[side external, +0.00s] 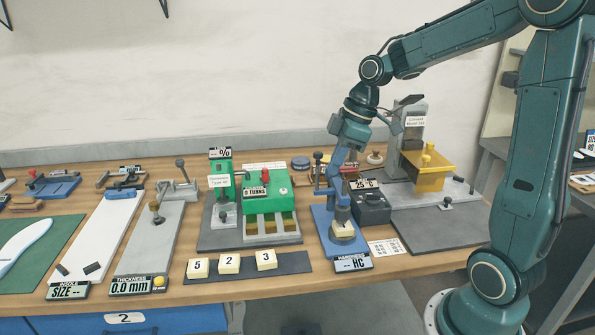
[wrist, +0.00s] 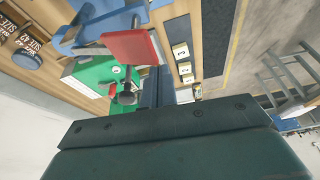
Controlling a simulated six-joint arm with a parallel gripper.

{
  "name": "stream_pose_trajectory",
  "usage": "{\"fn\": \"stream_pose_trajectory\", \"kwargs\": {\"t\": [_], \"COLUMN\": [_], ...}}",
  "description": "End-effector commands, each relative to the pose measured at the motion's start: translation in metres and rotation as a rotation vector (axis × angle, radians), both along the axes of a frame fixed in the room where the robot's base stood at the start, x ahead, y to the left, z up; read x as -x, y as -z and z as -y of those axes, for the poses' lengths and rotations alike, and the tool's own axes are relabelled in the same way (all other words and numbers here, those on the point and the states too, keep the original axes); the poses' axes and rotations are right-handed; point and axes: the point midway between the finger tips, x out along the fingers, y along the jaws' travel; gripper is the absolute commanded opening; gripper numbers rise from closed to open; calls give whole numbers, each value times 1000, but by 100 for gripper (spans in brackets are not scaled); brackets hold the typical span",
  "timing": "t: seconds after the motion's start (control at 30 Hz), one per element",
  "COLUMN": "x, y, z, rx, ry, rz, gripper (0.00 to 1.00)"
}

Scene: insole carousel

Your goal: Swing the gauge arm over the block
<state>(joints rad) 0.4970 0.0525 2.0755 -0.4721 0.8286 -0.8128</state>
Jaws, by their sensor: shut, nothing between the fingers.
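The hardness tester stands on a blue base (side external: 325,245) marked HC in the side view. A cream block (side external: 343,232) sits on its front, under a dark gauge body (side external: 341,213) that partly covers it. I cannot tell whether the gauge touches the block. The tester's blue frame (wrist: 82,38) and a red part (wrist: 130,46) show close in the wrist view; the red also shows in the side view (side external: 349,177). My gripper (side external: 333,178) is shut and empty at the tester's upper part, with its fingers (wrist: 156,85) beside the red part. Contact is unclear.
A dark box (side external: 371,207) stands close right of the tester. A green machine (side external: 265,190) stands to its left. Numbered blocks lie on a dark strip (side external: 290,262) at the front. A yellow fixture (side external: 425,170) is farther right.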

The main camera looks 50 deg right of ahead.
Motion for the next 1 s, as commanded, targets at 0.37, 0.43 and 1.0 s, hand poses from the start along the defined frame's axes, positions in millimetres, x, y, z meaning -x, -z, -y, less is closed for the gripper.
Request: {"fn": "stream_pose_trajectory", "kwargs": {"t": [0.37, 0.43, 1.0], "x": [9, 10, 4], "y": [0, 0, 0], "z": [6, 7, 1], "rx": [0, 0, 1], "ry": [4, 4, 5], "rz": [-1, -1, -2], "gripper": [0, 0, 0]}}
